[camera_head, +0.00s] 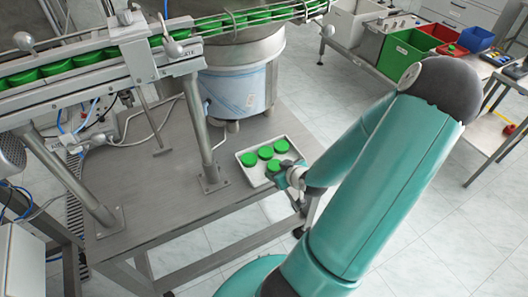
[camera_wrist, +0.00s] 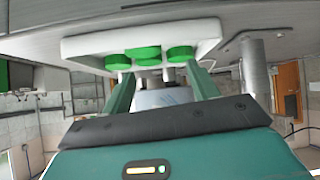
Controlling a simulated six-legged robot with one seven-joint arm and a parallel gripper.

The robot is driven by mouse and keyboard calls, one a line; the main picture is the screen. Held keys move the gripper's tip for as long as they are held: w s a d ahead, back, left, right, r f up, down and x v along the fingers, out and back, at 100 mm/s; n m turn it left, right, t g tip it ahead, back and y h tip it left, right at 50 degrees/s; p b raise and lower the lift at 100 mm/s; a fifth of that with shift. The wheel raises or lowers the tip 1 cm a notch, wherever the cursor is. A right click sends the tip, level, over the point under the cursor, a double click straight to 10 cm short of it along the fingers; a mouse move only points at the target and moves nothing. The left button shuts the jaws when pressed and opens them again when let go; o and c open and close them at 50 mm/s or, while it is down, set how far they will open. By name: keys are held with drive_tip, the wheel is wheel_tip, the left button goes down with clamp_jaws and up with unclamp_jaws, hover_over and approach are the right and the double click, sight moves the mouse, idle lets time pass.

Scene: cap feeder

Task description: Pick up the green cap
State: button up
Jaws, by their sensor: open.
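Several round green caps (camera_head: 248,159) lie in a shallow white tray (camera_head: 243,171) in the head view. One cap (camera_head: 273,165) is close to my gripper (camera_head: 284,172), which is at the tray's right side. In the wrist view, three green caps (camera_wrist: 142,54) show in a row along the white tray (camera_wrist: 85,46). My gripper (camera_wrist: 158,72) is open there, its two fingers apart and pointing toward the caps. No cap is seen held between them. Whether a finger touches a cap, I cannot tell.
The tray stands on a grey metal table (camera_head: 160,195) beside a feeder leg (camera_head: 200,130). A conveyor (camera_head: 100,65) with green caps runs above, and a round feeder bowl (camera_head: 240,85) stands behind. Colored bins (camera_head: 405,55) are at the back right.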

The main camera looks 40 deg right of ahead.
drive_tip(key=d+m+t, duration=0.1)
drive_tip(key=t+h, duration=0.1)
approach(266, 152)
drive_tip(key=w+f, duration=0.2)
drive_tip(key=shift+w+d+m, duration=0.3)
drive_tip(key=shift+w+d, duration=0.05)
drive_tip(key=shift+x, duration=2.8)
drive_tip(key=shift+r, duration=0.25)
drive_tip(key=c, duration=0.6)
